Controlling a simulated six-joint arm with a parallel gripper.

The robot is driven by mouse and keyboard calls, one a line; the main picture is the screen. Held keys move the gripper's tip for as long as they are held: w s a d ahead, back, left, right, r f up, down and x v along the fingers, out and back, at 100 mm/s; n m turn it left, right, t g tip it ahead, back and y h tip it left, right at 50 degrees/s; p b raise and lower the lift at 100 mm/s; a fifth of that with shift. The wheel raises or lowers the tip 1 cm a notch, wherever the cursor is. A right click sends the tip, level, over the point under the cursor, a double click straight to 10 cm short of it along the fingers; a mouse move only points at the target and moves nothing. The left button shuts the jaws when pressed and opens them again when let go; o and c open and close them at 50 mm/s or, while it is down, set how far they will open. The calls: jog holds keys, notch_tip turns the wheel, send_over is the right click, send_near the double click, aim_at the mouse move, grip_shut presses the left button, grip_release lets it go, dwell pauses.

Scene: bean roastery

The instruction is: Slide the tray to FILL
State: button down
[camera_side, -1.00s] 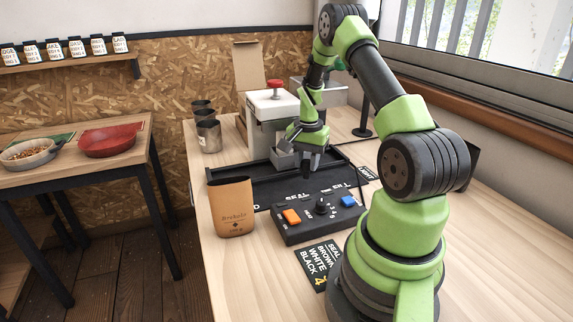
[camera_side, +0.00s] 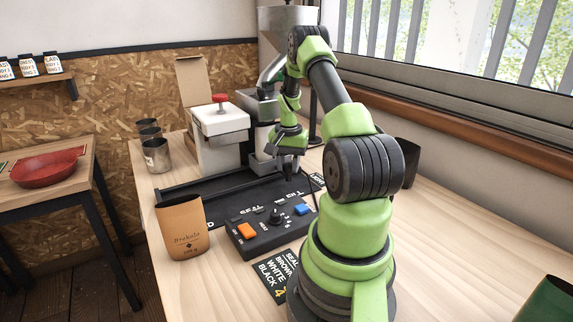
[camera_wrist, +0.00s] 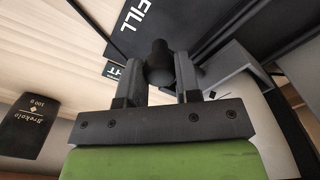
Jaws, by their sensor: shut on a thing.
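My gripper (camera_side: 287,168) is at the right part of the dark rail bed (camera_side: 190,190), behind the FILL lettering (camera_side: 296,194). In the wrist view its fingers (camera_wrist: 160,82) are shut on a round black knob (camera_wrist: 159,62). The FILL lettering (camera_wrist: 134,12) is just beyond the knob there. The grey tray (camera_side: 262,163) shows beside my gripper, partly hidden by it and my wrist. The SEAL lettering (camera_side: 250,210) lies farther left. I cannot tell whether the tray touches its end stop.
The white sealer with a red knob (camera_side: 220,122) stands behind the rail, left of my gripper. A control box (camera_side: 262,235) and a kraft bag (camera_side: 181,228) stand in front. Several metal cups (camera_side: 156,155) are at the back left. A steel hopper (camera_side: 287,40) rises behind my arm.

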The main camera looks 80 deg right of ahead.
jog(key=shift+s+d, duration=0.25)
jog(key=c, duration=0.8)
grip_release()
jog(key=shift+w+a, duration=0.1)
notch_tip(320, 180, up, 10)
